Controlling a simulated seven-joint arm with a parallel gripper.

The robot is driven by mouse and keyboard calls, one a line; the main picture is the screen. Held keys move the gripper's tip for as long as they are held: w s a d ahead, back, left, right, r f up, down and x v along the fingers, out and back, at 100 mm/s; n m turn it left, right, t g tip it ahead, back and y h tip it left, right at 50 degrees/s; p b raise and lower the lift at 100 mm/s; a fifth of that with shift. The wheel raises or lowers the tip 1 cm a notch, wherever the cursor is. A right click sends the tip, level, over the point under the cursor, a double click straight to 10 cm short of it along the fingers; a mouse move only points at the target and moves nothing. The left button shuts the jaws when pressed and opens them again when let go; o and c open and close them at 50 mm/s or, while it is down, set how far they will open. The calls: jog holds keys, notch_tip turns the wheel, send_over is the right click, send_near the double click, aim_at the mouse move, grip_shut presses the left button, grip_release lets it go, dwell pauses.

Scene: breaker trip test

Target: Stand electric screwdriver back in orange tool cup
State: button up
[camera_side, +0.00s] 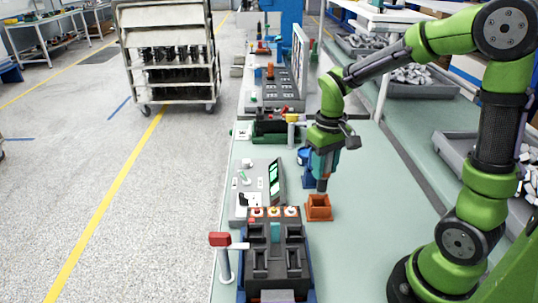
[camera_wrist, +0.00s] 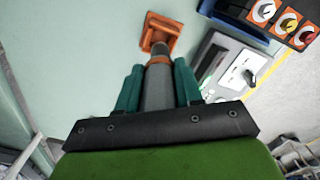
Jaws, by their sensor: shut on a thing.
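The orange tool cup (camera_side: 318,207) stands on the green bench, right of the test fixture. In the wrist view its orange rim (camera_wrist: 163,27) shows at the top, beyond the tool. My gripper (camera_side: 322,178) is above the cup, its teal fingers (camera_wrist: 158,88) shut on the grey electric screwdriver (camera_wrist: 159,86). The screwdriver (camera_side: 321,185) points down with its lower end at or just above the cup's mouth. Whether the tip is inside the cup I cannot tell; the cup's inside is mostly hidden.
A breaker test fixture (camera_side: 277,258) with black slots and a red-handled lever (camera_side: 221,239) stands left of the cup. A control box with a green screen (camera_side: 274,180) is behind it. Grey bins (camera_side: 459,151) lie at right. The bench right of the cup is clear.

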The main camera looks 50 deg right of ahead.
aim_at(322, 188)
jog(key=shift+f, duration=0.85)
jog(key=shift+f, duration=2.75)
dwell(0.5)
jog(key=o, duration=1.1)
notch_tip(322, 188, up, 17)
jog(key=shift+f, duration=0.1)
jog(key=shift+w, duration=0.1)
jog(key=shift+f, duration=0.35)
jog(key=shift+s+a+r+m+t+y, duration=0.2)
jog(key=shift+s+a+r+t+y, duration=0.2)
jog(key=shift+s+a+t, duration=0.95)
jog(key=shift+s+a+r+m+t+y, duration=0.25)
jog(key=shift+s+a+r+t, duration=0.2)
jog(key=shift+s+a+t, duration=0.85)
jog(key=shift+s+a+r+m+t+y, duration=0.15)
jog(key=shift+s+a+r+t+y, duration=0.25)
jog(key=shift+s+a+t, duration=0.9)
